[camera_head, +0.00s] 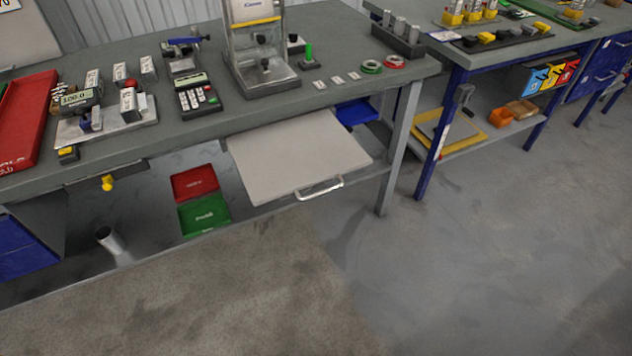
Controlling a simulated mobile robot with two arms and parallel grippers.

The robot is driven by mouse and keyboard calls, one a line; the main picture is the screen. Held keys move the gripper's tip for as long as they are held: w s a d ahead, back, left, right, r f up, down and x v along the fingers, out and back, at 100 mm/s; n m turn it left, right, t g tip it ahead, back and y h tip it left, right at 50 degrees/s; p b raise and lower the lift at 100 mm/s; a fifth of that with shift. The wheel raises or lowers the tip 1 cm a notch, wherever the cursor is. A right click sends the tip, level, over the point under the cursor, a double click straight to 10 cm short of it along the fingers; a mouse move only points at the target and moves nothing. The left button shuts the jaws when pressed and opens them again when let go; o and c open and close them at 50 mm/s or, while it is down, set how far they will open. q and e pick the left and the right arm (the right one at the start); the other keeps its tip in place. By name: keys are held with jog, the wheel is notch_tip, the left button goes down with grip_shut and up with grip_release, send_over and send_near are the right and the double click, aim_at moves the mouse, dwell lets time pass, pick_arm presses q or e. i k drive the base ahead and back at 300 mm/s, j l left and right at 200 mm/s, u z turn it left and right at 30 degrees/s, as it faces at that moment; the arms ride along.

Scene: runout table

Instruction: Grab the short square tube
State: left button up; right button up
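A short, light metallic tube-like piece (110,240) stands or leans on the dark lower shelf under the near bench, at the left. It looks rounded, and I cannot tell if it is the short square tube. A dark block (399,38) with several grey upright pieces stands at the bench's back right; their shape is too small to tell. No other piece is clearly a short square tube. Neither of my grippers is in view.
A light pull-out board (290,155) with a handle juts from the bench (330,95). A press-like stand (262,75), keypad device (196,95) and red tray (22,120) occupy the benchtop. The floor (460,270) in front is clear.

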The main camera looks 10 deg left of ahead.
aim_at(129, 112)
jog(key=u, duration=1.3)
